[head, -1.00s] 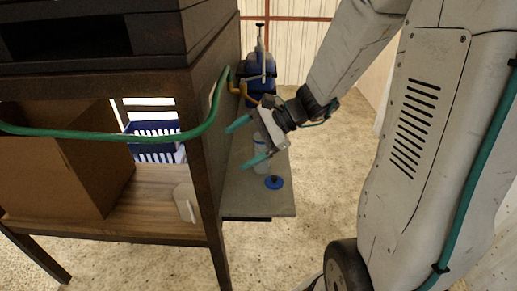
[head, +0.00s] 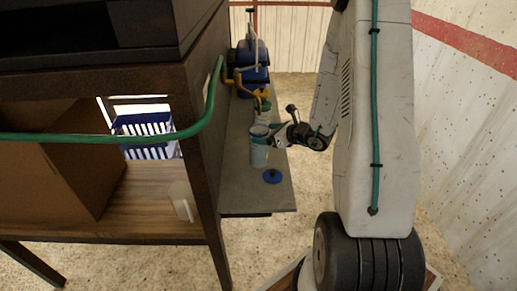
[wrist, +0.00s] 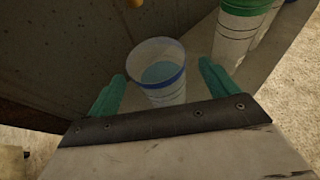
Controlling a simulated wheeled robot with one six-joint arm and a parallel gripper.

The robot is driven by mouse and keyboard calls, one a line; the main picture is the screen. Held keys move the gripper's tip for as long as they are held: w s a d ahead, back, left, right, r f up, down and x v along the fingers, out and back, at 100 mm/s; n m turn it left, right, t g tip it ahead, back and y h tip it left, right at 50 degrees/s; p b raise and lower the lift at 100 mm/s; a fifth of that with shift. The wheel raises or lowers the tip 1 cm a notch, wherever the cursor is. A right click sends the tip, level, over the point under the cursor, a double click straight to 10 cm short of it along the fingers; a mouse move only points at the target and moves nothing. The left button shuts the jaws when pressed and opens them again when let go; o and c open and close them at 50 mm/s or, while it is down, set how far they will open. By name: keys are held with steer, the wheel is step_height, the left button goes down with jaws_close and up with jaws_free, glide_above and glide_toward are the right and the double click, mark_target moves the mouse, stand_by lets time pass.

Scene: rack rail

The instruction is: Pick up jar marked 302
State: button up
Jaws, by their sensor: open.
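A pale, open-topped jar with a blue rim (head: 259,152) stands upright on the grey shelf (head: 238,190). In the wrist view this jar (wrist: 163,76) lies between the two teal fingertips of my gripper (wrist: 162,76), with bluish contents showing inside. The fingers are open, one on each side; I cannot tell whether either touches it. In the head view my gripper (head: 274,141) is at the jar's right side, its fingers partly hidden. A white jar with a green band (wrist: 237,32) stands beyond it. No number 302 is readable on either jar.
A blue round lid (head: 272,176) lies on the shelf in front of the jar. Blue equipment with a yellow pipe (head: 247,88) stands farther back. A dark rack post (head: 206,150) and a green hose (head: 212,95) are close on the left. Open floor lies to the right.

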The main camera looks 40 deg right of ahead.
mark_target(259, 132)
steer(key=x, duration=0.3)
steer(key=shift+w+a+f, duration=0.15)
steer(key=shift+w+a, duration=0.05)
steer(key=shift+w, duration=0.15)
steer(key=c, duration=1.8)
jaws_close()
